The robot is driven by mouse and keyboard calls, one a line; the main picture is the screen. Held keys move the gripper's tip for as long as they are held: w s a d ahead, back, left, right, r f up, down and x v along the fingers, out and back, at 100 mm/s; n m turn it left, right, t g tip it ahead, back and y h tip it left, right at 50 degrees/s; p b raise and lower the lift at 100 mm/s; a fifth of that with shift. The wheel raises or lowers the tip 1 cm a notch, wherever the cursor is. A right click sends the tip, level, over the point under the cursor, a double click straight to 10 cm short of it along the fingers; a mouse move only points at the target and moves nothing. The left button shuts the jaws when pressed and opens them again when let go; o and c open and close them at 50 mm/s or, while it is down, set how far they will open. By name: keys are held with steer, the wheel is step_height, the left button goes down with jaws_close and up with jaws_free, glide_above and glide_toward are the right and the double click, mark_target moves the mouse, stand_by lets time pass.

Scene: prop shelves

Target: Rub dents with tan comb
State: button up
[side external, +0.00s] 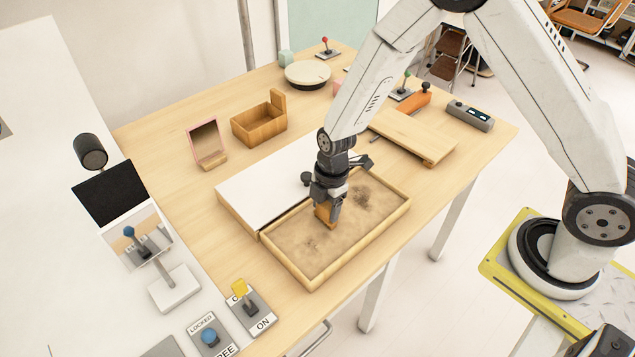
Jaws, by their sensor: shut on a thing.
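A shallow wooden tray (377,253) of sand stands near the front edge of the wooden table. Its sand shows dark rough dents (362,196) at the upper right and a fainter patch near the lower middle. The gripper fingers hide part of the comb.
A white panel (262,180) adjoins the tray at its back left. A wooden board (415,135), an open wooden box (259,124), a small mirror (206,140) and a round turntable (307,74) stand behind. Switches, including a yellow lever (239,287), are at the front left.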

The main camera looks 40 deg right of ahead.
steer(key=shift+d, duration=0.5)
steer(key=shift+a+r, duration=0.1)
steer(key=shift+r, duration=4)
steer(key=s+a, duration=0.3)
steer(key=a, duration=0.7)
steer(key=shift+s+a, duration=0.3)
steer(key=shift+a, duration=0.05)
steer(key=shift+f, duration=0.2)
